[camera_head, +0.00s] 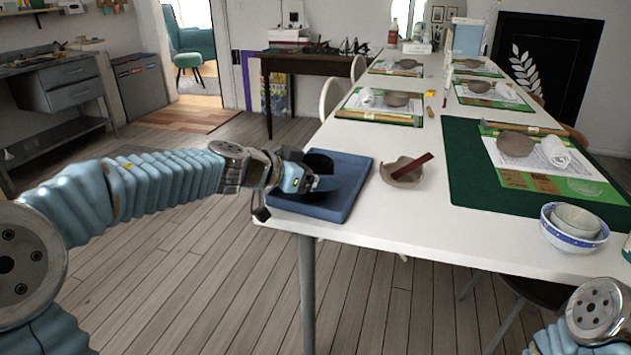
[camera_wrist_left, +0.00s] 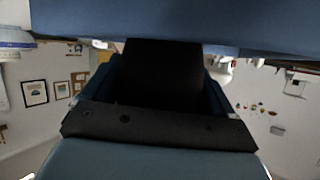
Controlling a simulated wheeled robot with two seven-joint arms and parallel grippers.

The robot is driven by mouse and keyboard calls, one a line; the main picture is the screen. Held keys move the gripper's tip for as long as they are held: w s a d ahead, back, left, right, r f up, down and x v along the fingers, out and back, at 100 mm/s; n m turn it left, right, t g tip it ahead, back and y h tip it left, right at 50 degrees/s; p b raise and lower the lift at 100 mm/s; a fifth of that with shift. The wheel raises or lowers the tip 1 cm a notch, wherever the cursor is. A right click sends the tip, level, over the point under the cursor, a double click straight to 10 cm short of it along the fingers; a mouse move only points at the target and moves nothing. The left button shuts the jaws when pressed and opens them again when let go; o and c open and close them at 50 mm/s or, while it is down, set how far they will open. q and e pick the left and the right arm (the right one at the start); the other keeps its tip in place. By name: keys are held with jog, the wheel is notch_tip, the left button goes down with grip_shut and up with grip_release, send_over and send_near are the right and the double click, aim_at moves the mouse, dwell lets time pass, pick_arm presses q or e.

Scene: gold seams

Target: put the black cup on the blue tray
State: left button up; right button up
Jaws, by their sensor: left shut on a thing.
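The black cup (camera_head: 318,162) is over the left part of the blue tray (camera_head: 350,184), at the near left corner of the white table. My left gripper (camera_head: 322,183) is shut on the cup and hides much of it. In the left wrist view the black cup (camera_wrist_left: 160,72) fills the space between the fingers, and the blue tray (camera_wrist_left: 120,18) spans the top of the picture. I cannot tell whether the cup touches the tray. My right gripper is out of view.
A grey-brown bowl (camera_head: 398,170) with a dark red stick (camera_head: 412,165) stands just right of the tray. A green mat (camera_head: 468,178) and a blue-and-white bowl (camera_head: 574,236) are farther right. The white table (camera_head: 400,222) is bare in front of the bowl.

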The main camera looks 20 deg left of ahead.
pick_arm(q)
jog(key=o, duration=0.9)
jog(key=shift+o, duration=0.2)
jog(key=shift+s+a+r, duration=0.1)
jog(key=shift+s+r, duration=0.05)
jog(key=shift+r, duration=0.05)
jog(key=p+v, duration=0.3)
jog(key=v, duration=0.8)
jog(key=shift+s+a, duration=0.25)
jog(key=shift+s, duration=0.05)
